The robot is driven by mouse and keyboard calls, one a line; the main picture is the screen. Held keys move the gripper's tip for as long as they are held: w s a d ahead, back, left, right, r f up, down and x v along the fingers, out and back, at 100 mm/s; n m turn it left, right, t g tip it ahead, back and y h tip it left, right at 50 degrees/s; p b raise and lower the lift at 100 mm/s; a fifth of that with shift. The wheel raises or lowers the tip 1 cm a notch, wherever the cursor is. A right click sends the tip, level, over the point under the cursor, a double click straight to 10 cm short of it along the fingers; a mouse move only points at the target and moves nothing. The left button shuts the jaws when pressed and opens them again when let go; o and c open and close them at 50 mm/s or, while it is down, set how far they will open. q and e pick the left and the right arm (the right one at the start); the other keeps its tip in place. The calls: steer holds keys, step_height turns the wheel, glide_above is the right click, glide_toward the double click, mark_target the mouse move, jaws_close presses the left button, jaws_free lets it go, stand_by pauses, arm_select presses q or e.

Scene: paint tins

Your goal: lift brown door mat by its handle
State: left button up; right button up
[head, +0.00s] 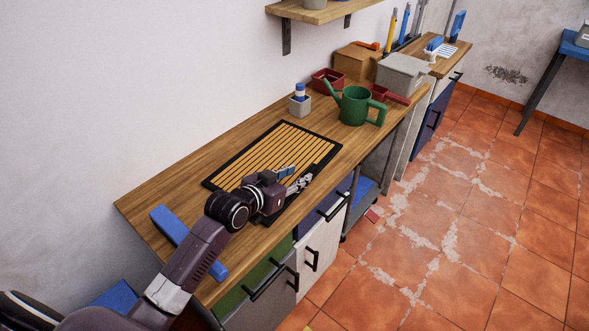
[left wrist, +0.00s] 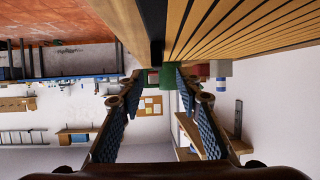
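The brown door mat (head: 270,152) lies flat on the wooden workbench, with slats and a black border. It fills the upper right of the left wrist view (left wrist: 235,28), which is upside down. My left gripper (head: 296,178) is low over the mat's front right part, beside its front border, pointing along the bench. In the left wrist view my left gripper (left wrist: 160,78) has its two fingers wide apart with nothing held between them. My right gripper is out of view.
A blue bar (head: 169,225) lies on the workbench (head: 148,196) near my left arm. Drawer handles stick out below the front edge.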

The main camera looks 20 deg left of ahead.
mark_target(308, 171)
arm_select(q)
steer(key=x, duration=0.3)
steer(key=shift+d+r, duration=0.1)
steer(key=shift+d, duration=0.2)
steer(key=shift+x, duration=1.2)
steer(key=shift+w+f, duration=0.25)
steer(key=shift+w, duration=0.15)
steer(key=shift+c, duration=1.6)
steer(key=c, duration=0.5)
jaws_close()
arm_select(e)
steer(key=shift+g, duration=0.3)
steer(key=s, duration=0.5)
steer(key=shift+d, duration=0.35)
arm_select(q)
steer(key=shift+o, duration=0.9)
jaws_free()
jaws_close()
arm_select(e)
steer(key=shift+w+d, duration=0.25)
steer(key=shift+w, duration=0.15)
